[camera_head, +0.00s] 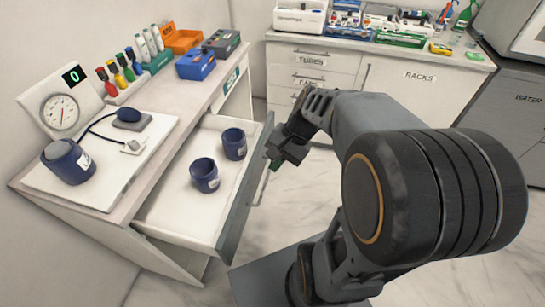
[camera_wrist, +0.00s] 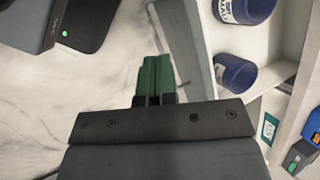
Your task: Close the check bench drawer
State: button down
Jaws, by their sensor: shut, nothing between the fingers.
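The check bench drawer (camera_head: 172,212) is pulled out from the bench (camera_head: 172,100) in the head view. Two dark blue cuffs stand inside it, one nearer (camera_head: 205,176) and one farther (camera_head: 234,144). The drawer's grey front panel (camera_head: 236,208) faces right. My gripper (camera_head: 273,163) is just outside that panel, near its far end. In the wrist view the green fingers (camera_wrist: 156,78) are together and empty, left of the grey front panel (camera_wrist: 184,45). The cuffs show behind the panel there (camera_wrist: 236,74). I cannot tell whether the fingers touch the panel.
On the bench top are a pressure gauge (camera_head: 61,112), a blue cuff (camera_head: 68,163) on a white board, and several coloured bottles and bins. White cabinets (camera_head: 310,69) and a grey unit (camera_head: 500,110) stand at the back. Marble floor (camera_head: 300,205) is clear beside the drawer.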

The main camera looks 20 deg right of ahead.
jog(key=w+d+f+m+t+y+b, duration=0.4)
jog(key=w+d+f+m+t+b, duration=0.15)
jog(key=d+f+m, duration=0.3)
jog(key=w+d+f+m+t+y+b, duration=0.45)
jog(key=d+f+m+b, duration=0.2)
jog(key=d+m, duration=0.2)
jog(key=b+x, duration=0.1)
jog(key=x, duration=1.1)
jog(key=shift+w+a+n+t, duration=0.2)
jog(key=shift+a+n+t, duration=0.1)
jog(key=shift+n, duration=0.1)
jog(key=shift+r, duration=0.15)
